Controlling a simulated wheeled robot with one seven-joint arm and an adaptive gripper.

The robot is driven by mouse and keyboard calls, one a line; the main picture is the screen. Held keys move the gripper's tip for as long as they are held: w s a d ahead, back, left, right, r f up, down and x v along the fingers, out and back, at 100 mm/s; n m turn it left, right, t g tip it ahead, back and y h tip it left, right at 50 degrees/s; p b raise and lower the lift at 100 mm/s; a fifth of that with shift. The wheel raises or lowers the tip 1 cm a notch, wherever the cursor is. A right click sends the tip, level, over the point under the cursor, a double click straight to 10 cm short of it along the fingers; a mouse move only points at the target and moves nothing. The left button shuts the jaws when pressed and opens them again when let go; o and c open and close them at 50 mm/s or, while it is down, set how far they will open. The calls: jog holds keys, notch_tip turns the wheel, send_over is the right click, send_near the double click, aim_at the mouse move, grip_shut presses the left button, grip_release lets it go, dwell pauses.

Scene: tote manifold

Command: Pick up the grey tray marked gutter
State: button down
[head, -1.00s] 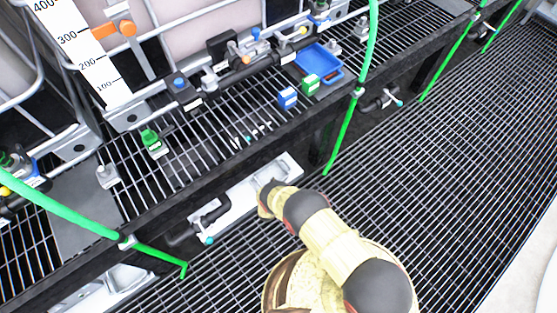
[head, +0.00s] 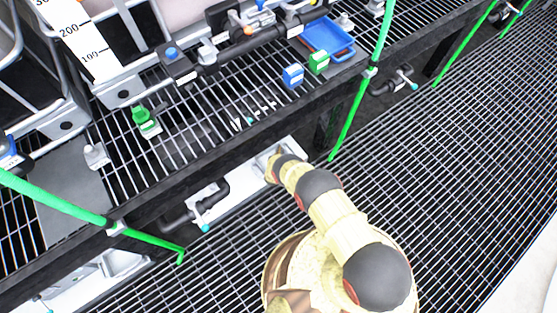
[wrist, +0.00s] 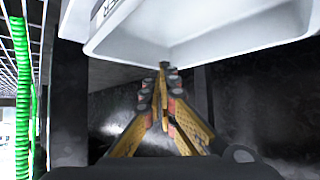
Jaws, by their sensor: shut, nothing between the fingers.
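A light grey tray (head: 243,190) sits under the shelf's front edge in the head view, beyond the end of my arm. In the wrist view a pale tray (wrist: 215,42) fills the top, its rim and wall close to the fingertips. A label with dark letters, cut off at the picture's edge, shows on it; I cannot read the whole word. My gripper (wrist: 163,66) is shut and empty, its fingertips just below the tray's rim; whether they touch is unclear. In the head view my arm hides the fingers.
Another light tray (head: 120,264) lies at the lower left. A black pipe with a teal-tipped valve (head: 205,215) crosses in front of the grey tray. Green hoses (head: 350,120) hang over the shelf edge. A blue tray (head: 326,38) stands on the grated shelf. The floor grating at right is clear.

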jog(key=b+x, duration=0.1)
jog(key=x, duration=0.2)
jog(key=shift+w+d+r+b, duration=0.15)
jog(key=shift+w+r+b, duration=0.05)
jog(key=shift+w+b, duration=0.2)
jog(key=shift+f, duration=0.1)
jog(key=shift+f, duration=0.1)
